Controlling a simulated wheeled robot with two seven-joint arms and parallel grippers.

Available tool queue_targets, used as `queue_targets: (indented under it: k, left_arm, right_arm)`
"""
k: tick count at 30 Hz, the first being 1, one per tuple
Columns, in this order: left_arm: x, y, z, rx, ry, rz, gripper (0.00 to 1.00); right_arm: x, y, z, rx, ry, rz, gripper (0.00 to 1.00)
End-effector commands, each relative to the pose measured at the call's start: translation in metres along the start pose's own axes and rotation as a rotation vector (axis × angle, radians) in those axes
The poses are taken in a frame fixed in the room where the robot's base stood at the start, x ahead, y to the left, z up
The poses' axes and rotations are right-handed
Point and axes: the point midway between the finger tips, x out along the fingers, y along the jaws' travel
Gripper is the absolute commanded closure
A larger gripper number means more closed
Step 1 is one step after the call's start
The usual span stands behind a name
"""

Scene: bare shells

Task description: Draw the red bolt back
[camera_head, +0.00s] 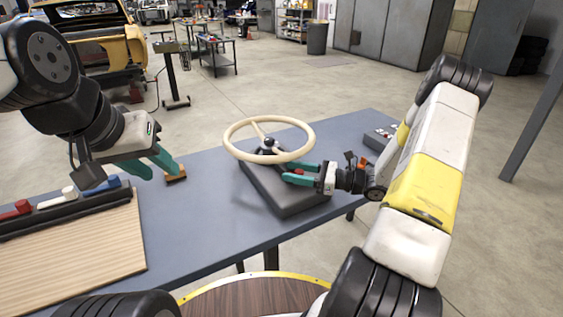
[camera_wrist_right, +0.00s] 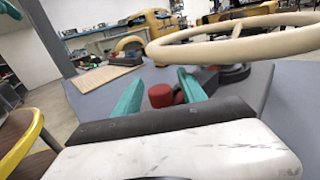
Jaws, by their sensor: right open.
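A red bolt handle (camera_head: 18,209) lies at the left end of a dark rail (camera_head: 65,213), beside a white one (camera_head: 68,193) and a blue one (camera_head: 102,184). The rail runs along a ribbed wooden board (camera_head: 75,250) at the table's left. My left gripper (camera_head: 164,174) is open, right of the rail, its teal fingers near a small wooden block (camera_head: 176,175). My right gripper (camera_head: 288,172) is open at the grey base under the steering wheel. In the right wrist view (camera_wrist_right: 162,96) a red knob (camera_wrist_right: 160,95) stands between its fingers, with no visible grip.
A cream steering wheel (camera_head: 306,140) stands on a grey base (camera_head: 290,200) at the table's middle. A small grey box (camera_head: 378,137) sits at the table's right. The blue-grey tabletop (camera_head: 200,215) is clear between the board and the base.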

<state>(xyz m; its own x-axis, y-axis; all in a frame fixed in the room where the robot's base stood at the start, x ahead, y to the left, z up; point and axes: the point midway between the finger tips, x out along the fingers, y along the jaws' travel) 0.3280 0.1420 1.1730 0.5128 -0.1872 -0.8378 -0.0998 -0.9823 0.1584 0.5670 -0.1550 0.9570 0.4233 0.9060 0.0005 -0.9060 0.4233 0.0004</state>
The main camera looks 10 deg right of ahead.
Motion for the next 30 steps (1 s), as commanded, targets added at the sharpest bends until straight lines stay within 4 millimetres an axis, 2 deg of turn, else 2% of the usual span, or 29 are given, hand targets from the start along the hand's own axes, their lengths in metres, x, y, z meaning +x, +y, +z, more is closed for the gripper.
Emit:
queue_targets:
  k: [4,12,13,20,30]
  left_arm:
    - [0.0,0.0,0.0,0.0,0.0,0.0,0.64]
    - [0.0,0.0,0.0,0.0,0.0,0.0,0.64]
    - [0.0,0.0,0.0,0.0,0.0,0.0,0.64]
    - [0.0,0.0,0.0,0.0,0.0,0.0,0.64]
    - [0.0,0.0,0.0,0.0,0.0,0.0,0.64]
  right_arm:
    - [0.0119,0.0003,0.0002,0.0,-0.001,0.001,0.51]
    - [0.014,0.0002,0.0001,-0.001,0.001,0.0,0.51]
    - [0.014,0.0001,0.0001,-0.001,0.001,0.0,0.53]
    - [0.0137,0.0001,0.0002,-0.001,0.0,0.0,0.98]
    - [0.0135,-0.0001,0.0003,-0.001,0.0,-0.001,1.0]
